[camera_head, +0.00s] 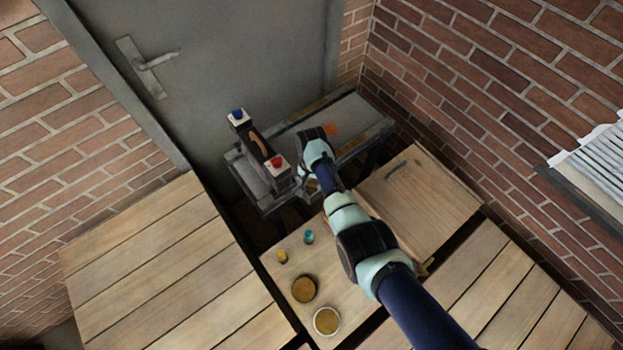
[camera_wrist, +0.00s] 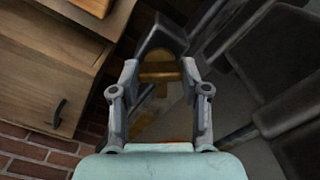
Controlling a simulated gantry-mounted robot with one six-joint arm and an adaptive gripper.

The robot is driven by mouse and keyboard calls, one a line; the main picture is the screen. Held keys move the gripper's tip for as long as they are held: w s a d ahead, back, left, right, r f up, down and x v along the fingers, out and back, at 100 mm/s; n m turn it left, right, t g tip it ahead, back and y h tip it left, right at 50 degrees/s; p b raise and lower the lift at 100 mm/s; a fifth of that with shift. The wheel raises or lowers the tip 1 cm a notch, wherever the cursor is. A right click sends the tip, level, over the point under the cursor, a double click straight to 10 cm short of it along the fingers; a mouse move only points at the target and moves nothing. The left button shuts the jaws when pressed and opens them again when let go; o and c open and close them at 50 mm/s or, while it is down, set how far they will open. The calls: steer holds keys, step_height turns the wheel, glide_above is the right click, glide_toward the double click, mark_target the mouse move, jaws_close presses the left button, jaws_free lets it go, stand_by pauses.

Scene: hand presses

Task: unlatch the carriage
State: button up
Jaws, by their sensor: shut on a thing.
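The hand press (camera_head: 352,118) stands against the grey door, with a long grey bed edged in yellow and black. My gripper (camera_head: 302,181) is low beside the carriage's red-knob end, partly hidden by my wrist. I cannot tell whether this is the latch.
A wooden cabinet (camera_head: 420,200) with a dark pull stands close to the right of my arm. A low wooden top (camera_head: 290,270) in front holds two round tins and small yellow and teal items. Brick walls close off the back right; a plank table (camera_head: 170,260) lies left.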

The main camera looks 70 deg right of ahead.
steer(key=m, duration=0.3)
steer(key=shift+m+p, duration=0.3)
steer(key=shift+p, duration=0.1)
steer(key=shift+m, duration=1.7)
steer(key=o, duration=1.1)
steer(key=shift+o, duration=0.2)
step_height(320, 180, up, 12)
